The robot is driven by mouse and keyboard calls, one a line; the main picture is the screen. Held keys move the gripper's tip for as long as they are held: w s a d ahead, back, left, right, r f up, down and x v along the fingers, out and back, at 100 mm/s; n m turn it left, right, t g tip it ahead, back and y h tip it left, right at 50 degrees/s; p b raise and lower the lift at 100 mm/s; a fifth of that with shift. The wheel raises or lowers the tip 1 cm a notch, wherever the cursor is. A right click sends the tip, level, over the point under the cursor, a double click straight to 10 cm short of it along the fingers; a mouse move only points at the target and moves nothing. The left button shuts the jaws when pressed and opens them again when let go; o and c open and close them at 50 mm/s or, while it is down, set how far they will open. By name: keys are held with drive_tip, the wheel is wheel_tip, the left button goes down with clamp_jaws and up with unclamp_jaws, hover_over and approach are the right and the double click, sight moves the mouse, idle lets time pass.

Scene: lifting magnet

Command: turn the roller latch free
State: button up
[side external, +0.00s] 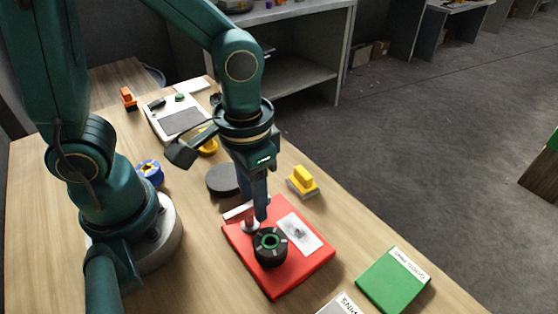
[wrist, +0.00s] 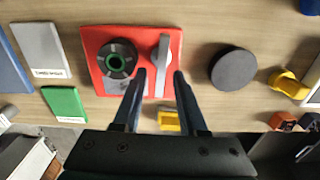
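A red board (side external: 290,272) lies flat on the wooden table. It carries a pale bar-shaped lever (wrist: 164,52) on a round white pivot, which I take to be the roller latch; the lever also shows in the side view (side external: 236,213). Beside it on the board sits a black round knob with a green ring (side external: 270,247). My gripper (wrist: 159,74) is open, with one finger on either side of the lever's near end and visible gaps between. In the side view my fingers hide part of the lever, and whether they touch it cannot be told.
A dark grey disc (wrist: 233,68) and a yellow block on a grey base (side external: 302,181) lie close to the board. A green plate (side external: 393,281) and a grey plate (wrist: 43,48) lie on the board's other side. Bare table lies around the board.

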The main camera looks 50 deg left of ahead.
drive_tip(key=shift+r, duration=0.1)
drive_tip(key=shift+r, duration=2.45)
drive_tip(key=shift+w+a+r, duration=0.15)
drive_tip(key=shift+a+r, duration=0.05)
drive_tip(key=shift+r, duration=0.1)
drive_tip(key=s+a+r+t, duration=0.1)
drive_tip(key=a+r+t, duration=0.3)
drive_tip(key=a+t, duration=0.1)
drive_tip(key=shift+s+a+n+t, duration=0.3)
drive_tip(key=shift+s+a, duration=0.05)
drive_tip(key=shift+s, duration=0.05)
